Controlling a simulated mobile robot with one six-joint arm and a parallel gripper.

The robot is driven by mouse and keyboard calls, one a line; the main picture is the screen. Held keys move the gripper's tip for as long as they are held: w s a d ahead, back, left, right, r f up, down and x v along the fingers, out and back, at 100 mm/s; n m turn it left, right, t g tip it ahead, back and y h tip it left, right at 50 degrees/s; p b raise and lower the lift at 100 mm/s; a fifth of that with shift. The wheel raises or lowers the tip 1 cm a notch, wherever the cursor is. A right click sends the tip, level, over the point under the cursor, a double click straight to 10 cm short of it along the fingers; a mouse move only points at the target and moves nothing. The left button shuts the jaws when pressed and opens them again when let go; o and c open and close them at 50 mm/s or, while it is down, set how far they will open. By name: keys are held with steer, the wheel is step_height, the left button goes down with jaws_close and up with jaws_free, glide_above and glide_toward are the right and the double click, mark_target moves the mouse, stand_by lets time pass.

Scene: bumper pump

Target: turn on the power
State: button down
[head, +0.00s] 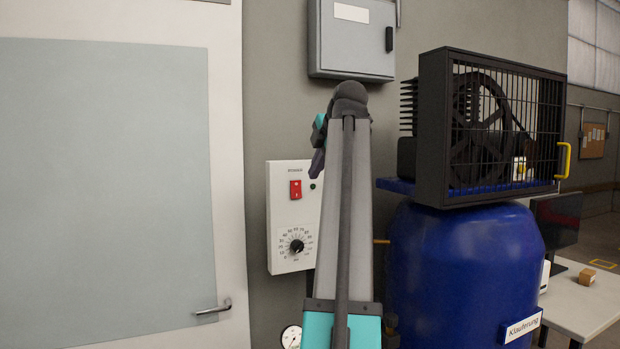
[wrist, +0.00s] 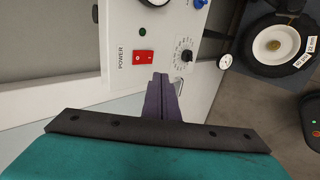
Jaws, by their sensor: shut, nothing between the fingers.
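The white control panel (head: 283,223) hangs on the grey wall, with a red power switch (head: 295,190) near its top. In the wrist view the red switch (wrist: 144,57) sits beside the printed word POWER. A small dark green lamp (wrist: 142,31) is next to the switch and looks unlit. My gripper (wrist: 160,76) has its purple fingers shut and empty, with the tips just below and right of the switch in the wrist view. I cannot tell whether they touch the panel. In the head view my arm hides the panel's right part, and the gripper (head: 317,163) shows only partly.
A dial (head: 296,246) with a black knob is below the switch. A grey cabinet (head: 352,38) hangs above. A blue tank (head: 463,275) carrying a caged compressor (head: 490,130) stands close on the right. A door (head: 110,190) is on the left.

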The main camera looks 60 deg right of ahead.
steer(key=p, duration=0.3)
glide_toward(297, 197)
step_height(297, 197, down, 3)
steer(key=w+d, duration=0.1)
steer(key=w+d+p, duration=0.1)
steer(key=w, duration=0.1)
steer(key=shift+w+d+f, duration=0.15)
steer(key=shift+d+f, duration=0.1)
steer(key=shift+d, duration=0.05)
